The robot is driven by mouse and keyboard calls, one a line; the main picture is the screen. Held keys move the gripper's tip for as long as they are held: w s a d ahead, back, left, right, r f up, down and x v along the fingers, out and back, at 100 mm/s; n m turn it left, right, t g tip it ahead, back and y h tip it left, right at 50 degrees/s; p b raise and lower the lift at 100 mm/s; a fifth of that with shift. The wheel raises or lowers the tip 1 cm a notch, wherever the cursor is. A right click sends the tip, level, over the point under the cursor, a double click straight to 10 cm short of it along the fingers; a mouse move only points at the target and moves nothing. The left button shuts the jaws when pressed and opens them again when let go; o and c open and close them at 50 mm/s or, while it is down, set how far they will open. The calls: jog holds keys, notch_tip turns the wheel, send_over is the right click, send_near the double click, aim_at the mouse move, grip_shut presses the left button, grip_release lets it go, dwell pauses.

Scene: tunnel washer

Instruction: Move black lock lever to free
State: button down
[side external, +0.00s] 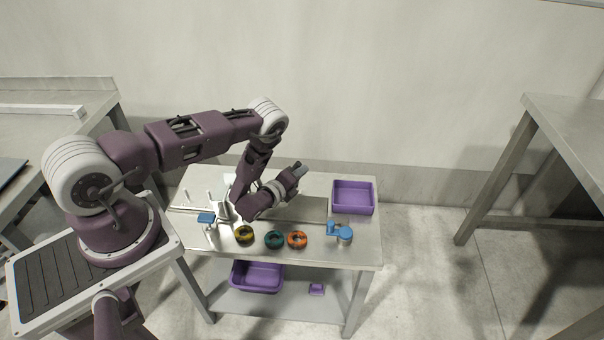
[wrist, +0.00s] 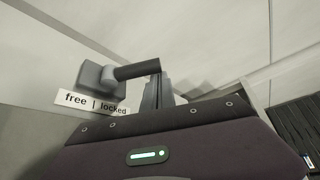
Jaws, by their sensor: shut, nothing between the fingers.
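In the wrist view the dark lock lever (wrist: 137,70) sticks out to the right from a grey pivot block (wrist: 98,82). A white label (wrist: 92,103) reading "free | locked" is just below, and the lever points toward the "locked" side. My gripper (wrist: 162,88) is shut and empty, with its fingers close beside the lever's free end. I cannot tell whether they touch it. In the side view my gripper (side external: 301,170) is over the back part of the steel table, and I cannot make out the lever there.
The steel table (side external: 345,255) holds yellow (side external: 244,234), teal (side external: 274,240) and orange (side external: 297,240) rings along its front, plus a blue fitting (side external: 341,233). A purple bin (side external: 353,197) stands at the back right. Another purple bin (side external: 257,276) is on the lower shelf.

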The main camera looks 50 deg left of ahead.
aim_at(296, 167)
jog(key=shift+s+a+r, duration=0.2)
jog(key=shift+r, duration=0.05)
dwell(0.3)
jog(key=shift+s+a+r, duration=0.25)
jog(key=shift+s+a, duration=0.05)
jog(key=shift+s+a+r, duration=0.2)
jog(key=shift+s+a, duration=0.3)
jog(key=shift+s+a+r, duration=0.15)
jog(key=shift+s+a, duration=0.35)
jog(key=shift+s+a+n+t, duration=0.35)
jog(key=shift+n+t, duration=0.15)
jog(key=d, duration=0.1)
jog(key=w+d+r, duration=0.1)
jog(key=w+d, duration=0.1)
jog(key=shift+w+d+r, duration=0.1)
jog(key=shift+d+r, duration=0.15)
jog(key=shift+d, duration=0.05)
jog(key=s, duration=0.3)
jog(key=s+d+f, duration=0.1)
jog(key=s, duration=0.2)
jog(key=s+d+f, duration=0.1)
jog(key=s, duration=0.2)
jog(key=shift+s+d, duration=0.1)
jog(key=shift+s, duration=0.25)
